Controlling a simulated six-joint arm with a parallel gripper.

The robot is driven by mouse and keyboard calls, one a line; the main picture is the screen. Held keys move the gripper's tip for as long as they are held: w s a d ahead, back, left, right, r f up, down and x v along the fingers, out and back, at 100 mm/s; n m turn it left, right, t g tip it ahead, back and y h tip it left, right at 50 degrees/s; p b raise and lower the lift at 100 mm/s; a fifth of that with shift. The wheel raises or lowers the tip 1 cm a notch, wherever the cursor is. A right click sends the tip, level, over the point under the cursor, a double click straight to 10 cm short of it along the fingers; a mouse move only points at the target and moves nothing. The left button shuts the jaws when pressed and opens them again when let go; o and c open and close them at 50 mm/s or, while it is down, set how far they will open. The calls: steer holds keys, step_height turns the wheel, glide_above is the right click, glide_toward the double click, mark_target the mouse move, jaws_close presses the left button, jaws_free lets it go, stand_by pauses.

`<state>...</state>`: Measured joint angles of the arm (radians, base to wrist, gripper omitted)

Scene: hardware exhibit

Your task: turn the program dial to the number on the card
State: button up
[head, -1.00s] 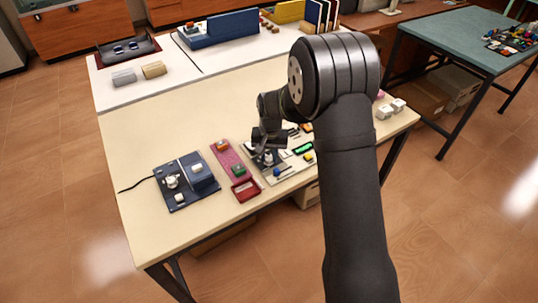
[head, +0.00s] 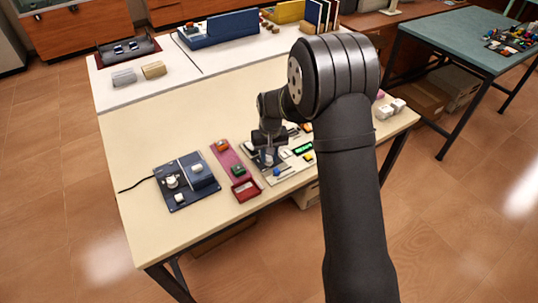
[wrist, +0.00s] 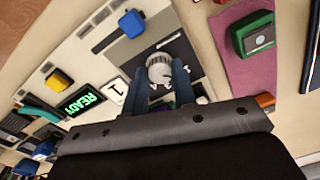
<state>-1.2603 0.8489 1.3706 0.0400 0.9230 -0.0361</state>
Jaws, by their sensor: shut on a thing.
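The program dial (wrist: 159,68) is a round, pale, ribbed knob on a dark plate of the light panel. My gripper (wrist: 160,80) is over it, with one dark finger on each side, shut on the dial. The number card (wrist: 118,88) is white with a black 1 and lies next to the dial, partly behind a finger. In the head view my gripper (head: 268,155) points down at the panel (head: 284,173), and the dial is mostly hidden there. The dial's pointer mark is too small to read.
A green display (wrist: 82,102) reads READY. Blue buttons (wrist: 131,23) and a yellow button (wrist: 59,79) are close by on the panel. A pink strip (head: 227,157) with a green block and a dark blue device (head: 187,181) stand to the left. The table's front left is clear.

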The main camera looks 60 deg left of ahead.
mark_target(271, 158)
steer(key=o, duration=1)
step_height(271, 158, up, 17)
steer(key=shift+w+r, duration=0.2)
steer(key=shift+w, duration=0.05)
steer(key=shift+f, duration=0.1)
steer(key=f, duration=1.7)
steer(key=shift+s+f, duration=0.15)
steer(key=shift+s, duration=0.1)
